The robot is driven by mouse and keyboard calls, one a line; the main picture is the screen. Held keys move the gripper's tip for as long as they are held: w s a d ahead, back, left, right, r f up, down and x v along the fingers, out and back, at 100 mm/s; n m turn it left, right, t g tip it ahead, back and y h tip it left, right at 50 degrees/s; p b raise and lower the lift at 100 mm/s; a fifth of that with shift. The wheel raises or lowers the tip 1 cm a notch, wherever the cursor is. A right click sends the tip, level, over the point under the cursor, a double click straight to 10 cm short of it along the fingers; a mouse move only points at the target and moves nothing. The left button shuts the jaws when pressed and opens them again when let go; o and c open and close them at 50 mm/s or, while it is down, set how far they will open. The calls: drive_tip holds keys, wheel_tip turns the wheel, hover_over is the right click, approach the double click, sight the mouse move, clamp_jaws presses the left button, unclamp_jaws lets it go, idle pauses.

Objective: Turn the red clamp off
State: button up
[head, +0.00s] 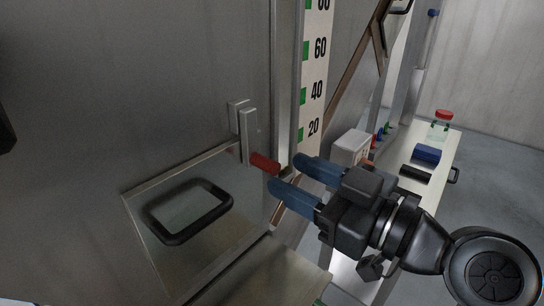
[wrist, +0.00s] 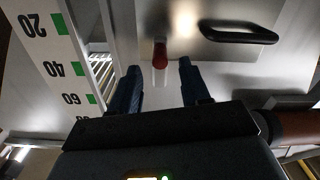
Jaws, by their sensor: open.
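The red clamp (head: 264,163) is a red-tipped handle on a pale metal bracket (head: 246,135) fixed to the grey cabinet wall, above a hatch panel. In the wrist view the red handle (wrist: 160,55) lies ahead of my fingers, between their lines. My gripper (head: 285,172) has blue fingers and is open, with its fingertips close to the handle's red end from the right. It also shows in the wrist view (wrist: 158,75) with a wide gap between the fingers and nothing held. I cannot tell whether a finger touches the handle.
A hatch panel (head: 160,249) with a black loop handle (head: 149,221) is below the clamp. A white scale strip (head: 317,60) with green marks stands right of it.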

sight(282, 172)
drive_tip(key=p+x, duration=0.1)
drive_tip(key=x, duration=0.5)
clamp_jaws()
idle(0.4)
